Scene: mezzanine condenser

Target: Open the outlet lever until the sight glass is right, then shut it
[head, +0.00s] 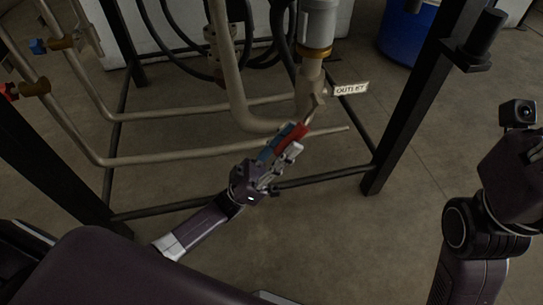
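The outlet lever has a red handle (297,132) that slants down and left below the pale outlet pipe, in the middle of the head view. My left gripper (281,148) is at the handle, with its fingers on either side of the red grip. I cannot tell whether they are pressed tight on it. A white "OUTLET" tag (350,89) hangs right of the valve. A pale cylinder with a brass collar (315,53) is above the valve, cut off by the top edge. No sight glass level can be read. My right arm is at the right edge, its fingers out of view.
Black frame posts (409,110) and a low black rail (325,177) surround the piping. Pale pipes (200,160) run across at left, with a blue-handled valve (38,46) and a red-handled valve (9,91). A blue drum (408,35) stands behind. Concrete floor is clear at lower right.

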